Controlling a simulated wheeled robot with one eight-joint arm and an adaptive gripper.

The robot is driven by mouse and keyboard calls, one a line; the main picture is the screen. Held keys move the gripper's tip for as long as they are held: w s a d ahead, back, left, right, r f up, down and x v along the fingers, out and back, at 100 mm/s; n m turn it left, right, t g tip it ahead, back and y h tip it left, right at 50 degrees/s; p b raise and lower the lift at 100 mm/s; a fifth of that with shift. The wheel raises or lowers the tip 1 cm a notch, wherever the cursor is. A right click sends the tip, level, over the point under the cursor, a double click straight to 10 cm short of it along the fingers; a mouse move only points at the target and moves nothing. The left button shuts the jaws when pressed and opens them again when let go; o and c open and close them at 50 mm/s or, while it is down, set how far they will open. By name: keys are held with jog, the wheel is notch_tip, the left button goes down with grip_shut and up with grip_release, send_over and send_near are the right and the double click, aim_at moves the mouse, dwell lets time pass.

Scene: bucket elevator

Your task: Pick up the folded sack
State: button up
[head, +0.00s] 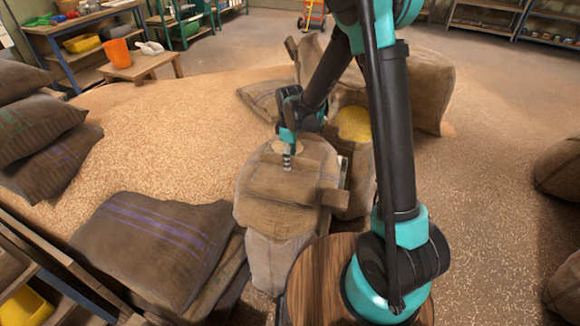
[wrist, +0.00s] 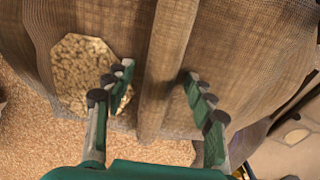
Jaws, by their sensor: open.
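The folded sack (head: 283,182) is a flat brown burlap piece lying across the top of a standing full sack (head: 275,250). My gripper (head: 287,165) is above it, pointing down, with its fingertips at the far edge of the folded sack. In the wrist view my gripper (wrist: 157,84) is open, with fingers on both sides of a raised burlap fold (wrist: 165,60). The fold runs between them, with gaps showing on each side. Whether any fingertip touches the cloth below, I cannot tell.
An open sack with yellow contents (head: 354,124) stands close to the right. A dark sack with purple stripes (head: 150,245) lies to the left. A large grain heap (head: 170,130) spreads behind. An orange bucket (head: 119,53) stands on a small wooden bench (head: 150,68).

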grip_shut()
dwell(0.6)
